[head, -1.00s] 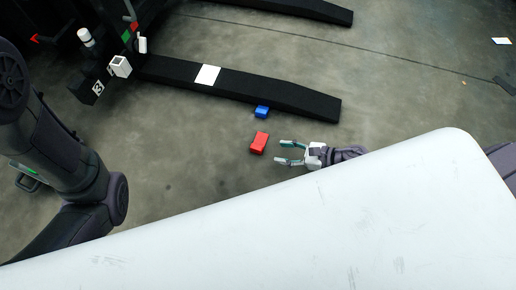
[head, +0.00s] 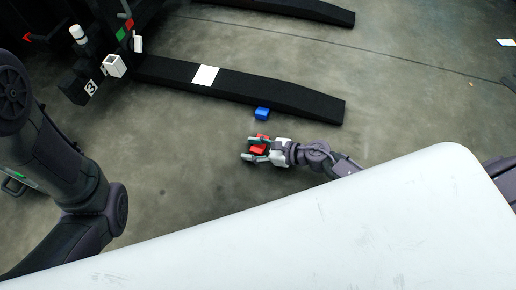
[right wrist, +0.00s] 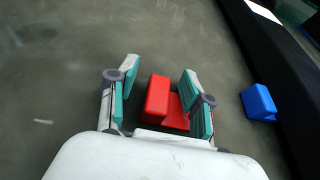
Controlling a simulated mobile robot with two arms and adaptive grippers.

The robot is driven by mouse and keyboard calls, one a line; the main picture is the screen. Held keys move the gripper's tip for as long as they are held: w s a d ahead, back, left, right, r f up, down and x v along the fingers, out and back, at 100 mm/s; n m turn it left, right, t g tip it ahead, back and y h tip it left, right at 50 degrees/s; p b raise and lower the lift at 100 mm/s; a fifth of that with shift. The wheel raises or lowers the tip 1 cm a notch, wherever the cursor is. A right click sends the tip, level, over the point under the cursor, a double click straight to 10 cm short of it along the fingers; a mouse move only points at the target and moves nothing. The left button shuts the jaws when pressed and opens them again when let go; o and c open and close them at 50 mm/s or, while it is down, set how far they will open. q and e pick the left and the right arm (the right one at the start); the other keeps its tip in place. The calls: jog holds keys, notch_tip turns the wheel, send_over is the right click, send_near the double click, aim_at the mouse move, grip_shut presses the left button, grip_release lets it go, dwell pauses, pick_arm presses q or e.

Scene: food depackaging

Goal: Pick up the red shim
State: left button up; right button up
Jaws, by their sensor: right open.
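The red shim (head: 259,149) lies on the concrete floor in the head view. In the right wrist view the red shim (right wrist: 160,97) is a red block with a lower part to its right. My right gripper (head: 249,148) is open, with one finger on each side of the shim. In the right wrist view the fingers of my right gripper (right wrist: 158,80) stand apart. The right finger is close to the shim's lower part; whether it touches, I cannot tell. My left arm shows at the left of the head view, but its gripper is not visible.
A blue block (head: 262,113) lies beyond the red shim, close to a long black beam (head: 300,100) with a white patch. The blue block also shows in the right wrist view (right wrist: 258,102). A large white surface (head: 300,225) fills the front. Bare floor lies left of the shim.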

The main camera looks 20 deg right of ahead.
grip_shut()
jog(key=shift+r, duration=0.1)
